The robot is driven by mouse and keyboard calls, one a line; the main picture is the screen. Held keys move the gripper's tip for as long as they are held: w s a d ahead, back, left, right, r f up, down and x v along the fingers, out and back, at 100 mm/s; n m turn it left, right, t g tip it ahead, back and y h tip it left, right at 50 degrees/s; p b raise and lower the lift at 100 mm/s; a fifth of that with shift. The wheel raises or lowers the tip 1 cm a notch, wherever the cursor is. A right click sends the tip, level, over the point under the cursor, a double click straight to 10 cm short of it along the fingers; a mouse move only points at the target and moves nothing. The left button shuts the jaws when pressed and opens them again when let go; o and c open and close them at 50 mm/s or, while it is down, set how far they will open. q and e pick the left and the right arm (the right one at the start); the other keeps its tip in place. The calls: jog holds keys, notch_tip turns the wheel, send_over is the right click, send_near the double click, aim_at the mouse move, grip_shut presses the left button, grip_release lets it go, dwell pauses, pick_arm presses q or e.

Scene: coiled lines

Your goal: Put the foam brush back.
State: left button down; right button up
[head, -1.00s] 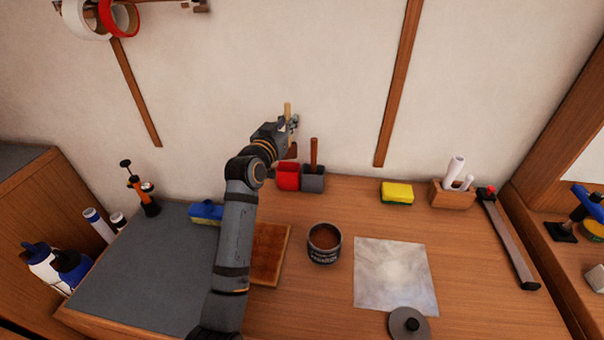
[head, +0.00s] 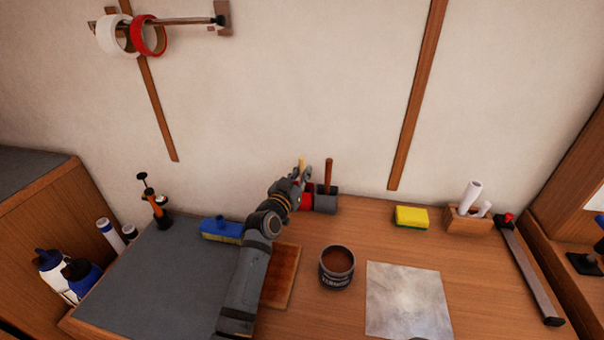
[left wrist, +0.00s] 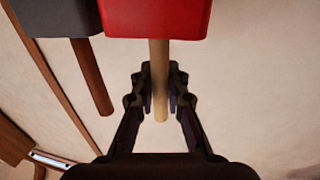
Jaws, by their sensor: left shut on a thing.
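My left gripper (head: 304,174) is shut on the pale wooden handle (head: 301,161) of the foam brush, just above the red cup (head: 307,199) against the wall. In the left wrist view the fingers (left wrist: 160,92) close on the handle (left wrist: 160,75) from both sides. The handle runs to the rim of the red cup (left wrist: 155,15); the foam head is hidden by the cup, and it looks inside. The brush looks upright. My right gripper is not in view.
A dark grey cup (head: 326,204) holding a brown-handled tool (head: 328,172) adjoins the red cup on the right. Free bench lies between can and sponge.

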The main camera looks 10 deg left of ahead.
pick_arm(q)
jog(key=c, duration=1.4)
grip_release()
jog(key=shift+f, duration=0.1)
jog(key=shift+o, duration=0.2)
jog(key=shift+r, duration=0.3)
jog(key=s+a+b, duration=0.1)
jog(key=s+a, duration=0.1)
jog(key=s, duration=0.9)
jog(key=shift+s+a, duration=0.15)
jog(key=shift+s, duration=0.25)
jog(key=shift+f, duration=0.15)
